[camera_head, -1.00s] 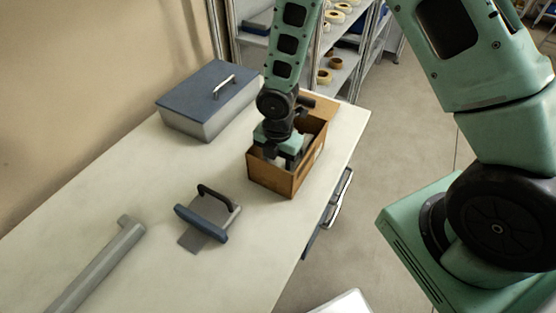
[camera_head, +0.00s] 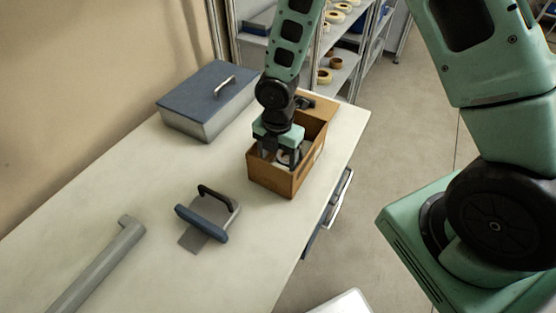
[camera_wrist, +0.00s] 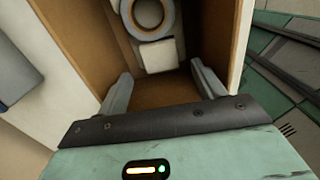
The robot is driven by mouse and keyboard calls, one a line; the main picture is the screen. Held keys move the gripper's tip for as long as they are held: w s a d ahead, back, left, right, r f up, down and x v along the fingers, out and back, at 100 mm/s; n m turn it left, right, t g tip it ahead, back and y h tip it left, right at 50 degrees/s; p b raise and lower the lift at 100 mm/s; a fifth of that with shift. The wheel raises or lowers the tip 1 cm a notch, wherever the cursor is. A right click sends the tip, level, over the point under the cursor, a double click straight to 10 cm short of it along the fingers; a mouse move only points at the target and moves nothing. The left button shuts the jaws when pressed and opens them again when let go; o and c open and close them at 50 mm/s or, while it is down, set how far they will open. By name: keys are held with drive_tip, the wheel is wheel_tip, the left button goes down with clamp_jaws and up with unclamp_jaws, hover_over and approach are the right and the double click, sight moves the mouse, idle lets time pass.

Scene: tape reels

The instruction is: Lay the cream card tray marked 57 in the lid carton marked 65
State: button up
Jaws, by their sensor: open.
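The lid carton (camera_head: 268,178) is a brown open box on the table, its flap folded out at the back; I cannot read a mark on it. My gripper (camera_head: 279,158) reaches down into its opening. In the wrist view my gripper (camera_wrist: 161,72) is open, with nothing between its fingers. Beyond the fingertips, inside the carton (camera_wrist: 78,35), lies a pale tray-like piece (camera_wrist: 120,35), probably the cream card tray, bearing a white ring with an orange-brown core and a white block. Its mark is not legible, and the top frame edge cuts it off.
A blue-lidded grey box (camera_head: 205,90) stands behind left of the carton. A blue-and-grey handled tool (camera_head: 205,217) and a grey bar (camera_head: 100,265) lie in front. The table between them is clear. Shelves (camera_head: 335,65) with tape rolls stand beyond the table.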

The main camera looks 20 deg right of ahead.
wheel_tip(320, 180, up, 10)
drive_tip(key=s+a+r+m, duration=0.3)
drive_tip(key=s+r+m, duration=0.2)
drive_tip(key=s+m, duration=0.3)
drive_tip(key=s+a+r+m, duration=0.3)
drive_tip(key=s+r+m, duration=0.3)
drive_tip(key=s+m, duration=0.3)
drive_tip(key=s, duration=0.3)
drive_tip(key=shift+y, duration=0.3)
drive_tip(key=shift+a+r, duration=0.1)
